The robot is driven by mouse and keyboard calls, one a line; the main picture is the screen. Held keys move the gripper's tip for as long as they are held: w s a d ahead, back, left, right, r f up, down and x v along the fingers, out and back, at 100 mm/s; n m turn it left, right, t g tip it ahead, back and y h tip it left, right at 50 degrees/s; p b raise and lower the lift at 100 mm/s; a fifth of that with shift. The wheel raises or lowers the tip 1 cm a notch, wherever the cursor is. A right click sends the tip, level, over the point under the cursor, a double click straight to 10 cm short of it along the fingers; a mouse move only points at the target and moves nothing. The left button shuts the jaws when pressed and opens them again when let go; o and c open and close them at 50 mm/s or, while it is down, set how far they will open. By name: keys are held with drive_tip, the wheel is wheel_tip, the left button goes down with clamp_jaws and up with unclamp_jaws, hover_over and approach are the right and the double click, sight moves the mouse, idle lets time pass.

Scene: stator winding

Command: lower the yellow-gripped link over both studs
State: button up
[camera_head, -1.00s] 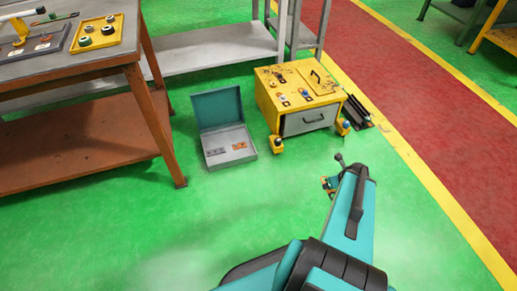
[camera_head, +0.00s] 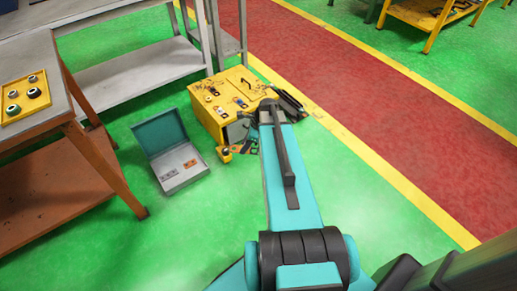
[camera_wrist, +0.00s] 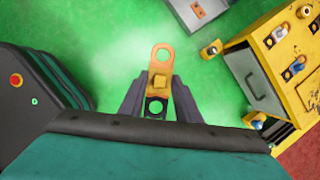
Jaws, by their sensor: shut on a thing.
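My gripper (camera_wrist: 159,100) is shut on the link (camera_wrist: 161,54) in the wrist view. The link is a flat copper-orange strip with a round hole at its far end, a small yellow grip block between the fingers and another hole at its near, darker end. Green floor shows beneath it, left of the yellow cabinet (camera_wrist: 237,58). Several small parts sit on the cabinet top, among them ones with pale or blue ends; I cannot tell which are the two studs. In the head view my arm hides most of the gripper, close to the yellow cabinet (camera_head: 222,85).
An open teal and grey case (camera_head: 160,135) lies on the floor left of the cabinet. An orange-legged bench (camera_head: 98,165) bears a yellow tray (camera_head: 12,112) at left. A grey shelf (camera_head: 140,72) stands behind. Green floor is clear between case and arm.

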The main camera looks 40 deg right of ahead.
drive_tip(key=w+a+r+n+g+p, duration=0.2)
drive_tip(key=a+r+n+p, duration=0.3)
drive_tip(key=r, duration=1.1)
drive_tip(key=w+a+r+n+g+p, duration=0.2)
drive_tip(key=w+a+r+n+p, duration=0.2)
drive_tip(key=a+r+p, duration=0.5)
drive_tip(key=w+a+r+n+g+p, duration=0.2)
drive_tip(key=w+a+r+n+p, duration=0.2)
drive_tip(key=a+r, duration=0.9)
wheel_tip(320, 180, up, 12)
drive_tip(key=n+p, duration=0.3)
drive_tip(key=n, duration=0.1)
drive_tip(key=shift+a+r+y, duration=0.2)
drive_tip(key=shift+r+y, duration=0.05)
drive_tip(key=shift+y, duration=0.05)
drive_tip(key=shift+w+d, duration=0.1)
drive_tip(key=shift+w, duration=0.05)
